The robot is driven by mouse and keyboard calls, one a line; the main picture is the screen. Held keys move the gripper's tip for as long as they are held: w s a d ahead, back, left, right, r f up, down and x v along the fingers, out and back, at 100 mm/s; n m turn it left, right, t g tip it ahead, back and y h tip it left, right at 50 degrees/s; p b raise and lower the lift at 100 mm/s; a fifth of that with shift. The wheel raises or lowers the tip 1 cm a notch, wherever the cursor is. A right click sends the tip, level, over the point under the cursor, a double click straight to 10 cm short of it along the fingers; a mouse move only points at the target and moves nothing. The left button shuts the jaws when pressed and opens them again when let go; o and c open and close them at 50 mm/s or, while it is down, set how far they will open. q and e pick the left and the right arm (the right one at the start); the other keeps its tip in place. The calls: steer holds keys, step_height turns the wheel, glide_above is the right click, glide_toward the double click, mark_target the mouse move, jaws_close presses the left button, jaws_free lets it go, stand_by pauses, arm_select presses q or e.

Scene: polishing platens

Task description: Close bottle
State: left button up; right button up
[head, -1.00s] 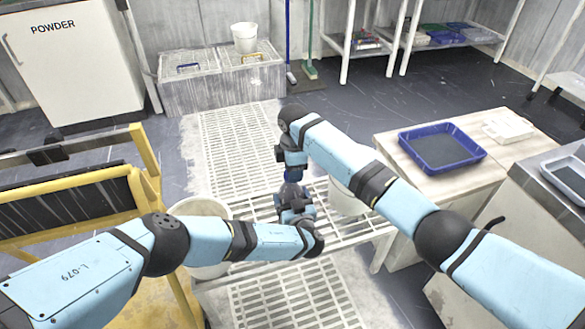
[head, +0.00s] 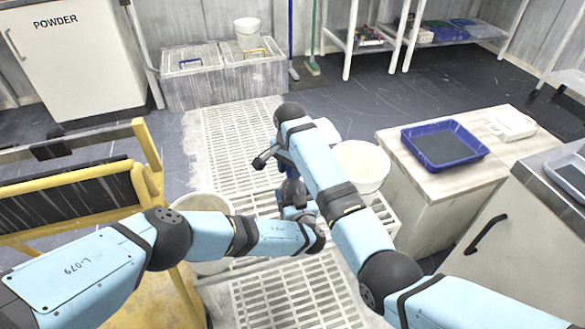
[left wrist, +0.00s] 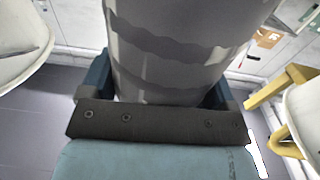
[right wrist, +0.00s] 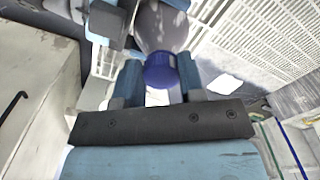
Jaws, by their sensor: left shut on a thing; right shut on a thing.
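The grey bottle (left wrist: 178,50) fills the middle of the left wrist view, with darker wavy bands on its side. My left gripper (left wrist: 160,90) is shut around its body. In the head view the bottle (head: 291,189) is small and partly hidden between my two grippers. The blue cap (right wrist: 160,72) is between the fingers of my right gripper (right wrist: 158,85), which is shut on it. The cap is in line with the bottle's top end in the right wrist view. I cannot tell whether it is fully seated. My right gripper is above my left gripper (head: 297,208).
A white bucket (head: 362,166) stands on the slatted rack right of my grippers, another pale bucket (head: 203,205) to the left. A yellow frame (head: 147,160) is at the left. A wooden bench (head: 480,180) with a blue tray (head: 444,145) is at the right.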

steer(key=shift+m, duration=0.6)
steer(key=o, duration=0.9)
steer(key=shift+r, duration=0.1)
steer(key=shift+r, duration=2.2)
steer(key=shift+c, duration=0.2)
